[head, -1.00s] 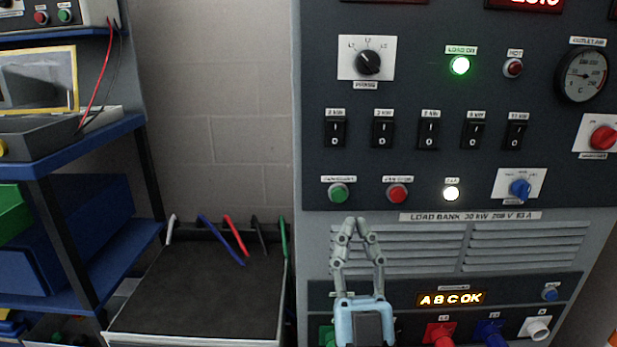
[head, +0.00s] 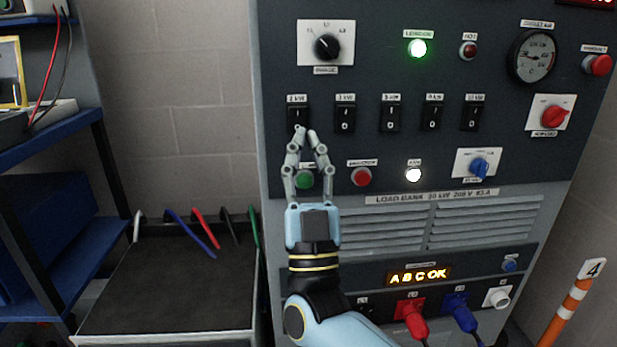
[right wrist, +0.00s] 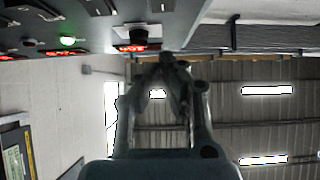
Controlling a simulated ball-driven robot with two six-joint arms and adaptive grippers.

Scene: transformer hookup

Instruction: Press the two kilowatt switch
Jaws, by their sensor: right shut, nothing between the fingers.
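The load bank panel (head: 350,77) carries a row of several black rocker switches. The leftmost switch (head: 297,113) is labelled 2 kW, as far as the small print reads. My right gripper (head: 302,131) is shut and empty in the head view. Its fingertips point up and overlap the lower edge of that switch. I cannot tell whether they touch it. Its fingers also show in the right wrist view (right wrist: 166,60), where the switch cannot be made out. My left gripper is not in view.
A green button (head: 304,180) lies partly behind my right fingers, with a red button (head: 361,176) beside it. A rotary knob (head: 327,46) is above the switches. Plugged cables (head: 413,318) stick out below. A dark-topped cart (head: 170,285) stands at left.

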